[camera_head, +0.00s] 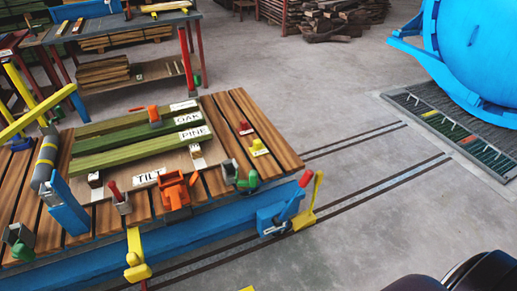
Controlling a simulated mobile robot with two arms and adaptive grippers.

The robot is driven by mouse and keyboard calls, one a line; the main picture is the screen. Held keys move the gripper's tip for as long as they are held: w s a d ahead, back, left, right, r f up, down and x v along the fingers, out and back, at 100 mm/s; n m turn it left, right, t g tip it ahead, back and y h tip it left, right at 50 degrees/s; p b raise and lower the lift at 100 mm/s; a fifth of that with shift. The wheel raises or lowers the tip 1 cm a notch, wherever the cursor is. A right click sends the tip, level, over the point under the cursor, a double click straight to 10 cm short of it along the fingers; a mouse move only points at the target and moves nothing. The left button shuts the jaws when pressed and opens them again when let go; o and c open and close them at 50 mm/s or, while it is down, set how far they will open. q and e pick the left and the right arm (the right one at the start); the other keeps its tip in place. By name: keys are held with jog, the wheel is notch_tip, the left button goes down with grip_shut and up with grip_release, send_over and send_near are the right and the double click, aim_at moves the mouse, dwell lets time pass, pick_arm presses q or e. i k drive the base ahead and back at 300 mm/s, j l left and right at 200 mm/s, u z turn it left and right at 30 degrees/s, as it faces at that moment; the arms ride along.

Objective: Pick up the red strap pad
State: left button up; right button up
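A small red pad-like block (245,128) sits on the slatted wooden table top (262,118), near its right end. It looks like the red strap pad, but it is too small to make out any strap. A similar yellow block (259,147) sits just in front of it, apart from it. Nothing touches the red block from above. Neither of my grippers shows in the head view, so their state is hidden.
Green planks (138,138) with OAK and PINE labels lie left of the red block. An orange clamp-like part (174,189), a green part (246,182) and a red-handled part (120,198) stand along the front edge.

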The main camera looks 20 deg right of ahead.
aim_at(244, 129)
jog(key=l+u, duration=0.1)
jog(key=u, duration=0.25)
jog(key=l+u, duration=0.1)
jog(key=u, duration=0.25)
jog(key=l+u, duration=0.1)
jog(key=u, duration=0.3)
jog(key=l+u, duration=0.2)
jog(key=l, duration=0.25)
jog(key=k+l+u, duration=0.2)
jog(key=l, duration=0.25)
jog(key=l+u, duration=0.15)
jog(key=l, duration=0.3)
jog(key=k+l+u, duration=0.2)
jog(key=l, duration=0.2)
jog(key=k+l+u, duration=0.2)
jog(key=l, duration=0.2)
jog(key=k+l+u, duration=0.2)
jog(key=l, duration=0.2)
jog(key=i, duration=0.1)
